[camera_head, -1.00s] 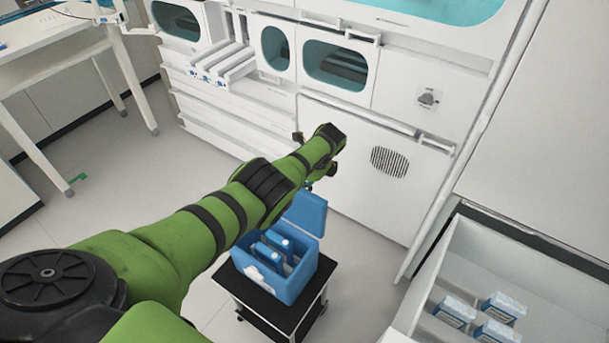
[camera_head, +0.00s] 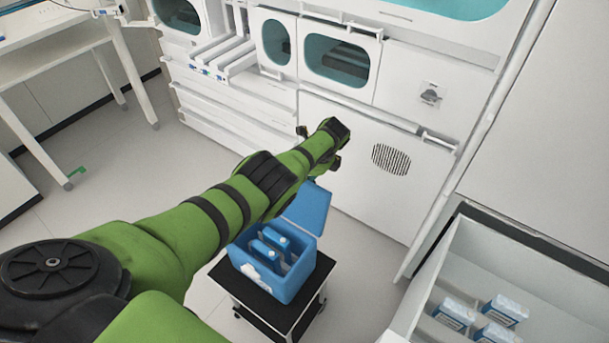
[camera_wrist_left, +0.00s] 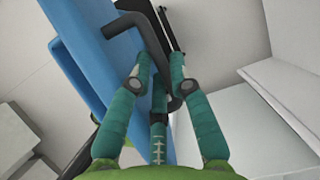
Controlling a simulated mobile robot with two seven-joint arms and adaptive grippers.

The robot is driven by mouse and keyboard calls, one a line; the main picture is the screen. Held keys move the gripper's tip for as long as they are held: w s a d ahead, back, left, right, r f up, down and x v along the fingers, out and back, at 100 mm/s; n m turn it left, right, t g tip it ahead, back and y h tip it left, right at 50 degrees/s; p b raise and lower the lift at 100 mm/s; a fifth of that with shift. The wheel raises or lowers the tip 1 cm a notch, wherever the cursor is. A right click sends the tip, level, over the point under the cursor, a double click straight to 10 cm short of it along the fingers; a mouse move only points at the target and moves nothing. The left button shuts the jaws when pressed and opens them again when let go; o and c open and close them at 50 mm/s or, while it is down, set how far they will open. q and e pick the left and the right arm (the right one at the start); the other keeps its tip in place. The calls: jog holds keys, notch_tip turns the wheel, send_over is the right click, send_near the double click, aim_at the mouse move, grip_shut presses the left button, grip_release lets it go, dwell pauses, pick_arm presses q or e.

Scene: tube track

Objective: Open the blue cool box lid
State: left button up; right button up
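The blue cool box (camera_head: 300,278) stands on a small black-topped stand, and blue packs show inside its open top. Its lid (camera_head: 310,208) is raised and leans back on the far side of the box. In the left wrist view my left gripper (camera_wrist_left: 161,65) has teal fingers on either side of a dark bent bar (camera_wrist_left: 128,23), beside the blue lid (camera_wrist_left: 82,75). I cannot tell whether they grip it. My right gripper is not in view.
The stand (camera_head: 262,304) has a black top. A white cabinet (camera_head: 365,195) with a round vent stands behind the lid. An open white bin (camera_head: 460,268) with several blue-and-white boxes is at the right.

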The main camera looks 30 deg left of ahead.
pick_arm(q)
jog(key=shift+w+r, duration=0.15)
jog(key=shift+r, duration=0.1)
jog(key=shift+d+r, duration=0.2)
jog(key=shift+r, duration=0.2)
jog(key=v, duration=1.1)
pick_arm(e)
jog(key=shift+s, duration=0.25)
